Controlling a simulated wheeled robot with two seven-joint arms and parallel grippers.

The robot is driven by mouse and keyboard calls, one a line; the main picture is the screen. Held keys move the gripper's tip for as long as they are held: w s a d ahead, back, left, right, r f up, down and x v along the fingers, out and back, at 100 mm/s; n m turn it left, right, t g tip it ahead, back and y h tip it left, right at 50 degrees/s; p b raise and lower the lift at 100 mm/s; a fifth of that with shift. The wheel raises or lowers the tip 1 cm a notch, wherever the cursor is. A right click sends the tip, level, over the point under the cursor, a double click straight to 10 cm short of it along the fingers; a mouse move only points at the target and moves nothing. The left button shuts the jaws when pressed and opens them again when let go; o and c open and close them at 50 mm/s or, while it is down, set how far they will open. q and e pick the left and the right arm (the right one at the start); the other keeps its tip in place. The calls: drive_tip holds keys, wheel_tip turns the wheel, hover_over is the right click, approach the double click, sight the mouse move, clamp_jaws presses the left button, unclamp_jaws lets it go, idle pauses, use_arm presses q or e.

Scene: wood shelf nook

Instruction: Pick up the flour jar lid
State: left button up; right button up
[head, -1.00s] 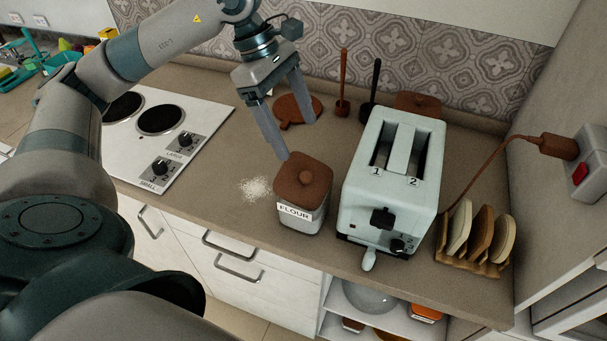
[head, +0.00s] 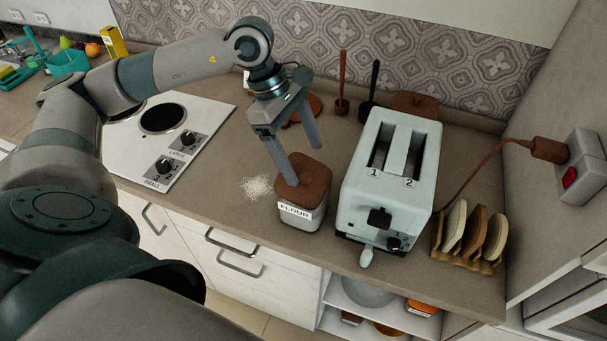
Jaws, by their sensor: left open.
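The flour jar (head: 300,216) stands upright on the counter, with a "FLOUR" label on its front. Its brown lid (head: 313,186) sits on top, and the round knob shows near the middle. My left gripper (head: 304,166) is open and empty above the lid. One finger reaches down over the lid's left part, close to the knob, and the other is over its far side. I cannot tell whether a finger touches the lid. My right gripper is not in view.
A pale toaster (head: 393,170) stands close right of the jar. A toast rack (head: 470,236) with slices is farther right. White powder (head: 258,187) lies left of the jar. A hob (head: 165,140) is at the left. The counter's front edge is close to the jar.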

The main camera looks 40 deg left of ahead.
use_arm(q)
drive_tip(key=shift+p+x, duration=0.35)
drive_tip(key=shift+x, duration=0.5)
drive_tip(key=shift+d+f, duration=0.15)
drive_tip(key=shift+f, duration=0.25)
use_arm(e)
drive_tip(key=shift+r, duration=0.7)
use_arm(q)
drive_tip(key=shift+c, duration=0.4)
drive_tip(key=c, duration=1.1)
drive_tip(key=shift+r, duration=0.15)
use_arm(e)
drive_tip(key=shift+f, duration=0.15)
